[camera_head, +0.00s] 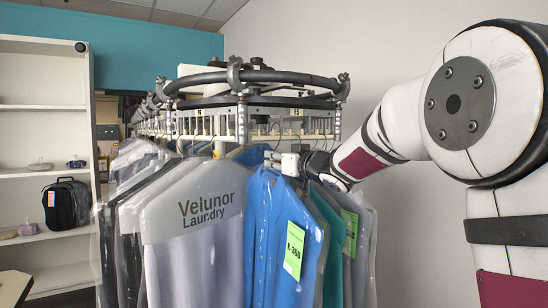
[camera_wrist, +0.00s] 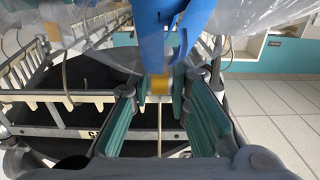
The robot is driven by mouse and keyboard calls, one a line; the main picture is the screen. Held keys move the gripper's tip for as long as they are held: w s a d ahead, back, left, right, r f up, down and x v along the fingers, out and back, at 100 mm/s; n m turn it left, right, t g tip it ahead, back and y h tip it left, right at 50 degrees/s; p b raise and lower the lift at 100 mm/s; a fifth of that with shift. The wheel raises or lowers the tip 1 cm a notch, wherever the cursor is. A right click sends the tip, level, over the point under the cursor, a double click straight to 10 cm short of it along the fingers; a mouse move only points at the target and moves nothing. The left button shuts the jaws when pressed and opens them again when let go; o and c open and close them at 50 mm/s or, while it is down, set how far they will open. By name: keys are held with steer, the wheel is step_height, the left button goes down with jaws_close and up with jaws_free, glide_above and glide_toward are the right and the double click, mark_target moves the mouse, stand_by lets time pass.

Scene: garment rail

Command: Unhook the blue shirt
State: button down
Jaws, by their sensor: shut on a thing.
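The blue shirt (camera_head: 260,215) hangs in clear plastic at the front of the rail, between a grey-white bagged garment on its left and a green one on its right. A green tag (camera_head: 293,250) reading K-360 is on its front. My gripper (camera_head: 274,158) reaches in from the right at the top of the shirt, just below the rail. In the wrist view, the teal-padded fingers of my gripper (camera_wrist: 160,88) are closed around the shirt's hanger, near a yellow band and a thin upright wire. Blue cloth (camera_wrist: 165,30) shows just beyond the fingertips. The hook's contact with the rail is unclear.
The slotted garment rail (camera_head: 215,122) curves at the front under a dark tube and runs back to the left. Other bagged garments (camera_head: 195,215) crowd both sides of the shirt. Shelves (camera_head: 40,110) with a black backpack (camera_head: 67,203) stand at left. The wrist view shows open tiled floor (camera_wrist: 275,100) at right.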

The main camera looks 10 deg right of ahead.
steer(key=shift+s+d+r, duration=0.1)
steer(key=shift+s+d, duration=0.05)
steer(key=shift+s, duration=0.35)
steer(key=shift+s, duration=0.1)
steer(key=v, duration=4.1)
steer(key=shift+s+d, duration=0.25)
steer(key=shift+s, duration=0.1)
stand_by(0.5)
steer(key=shift+r, duration=0.1)
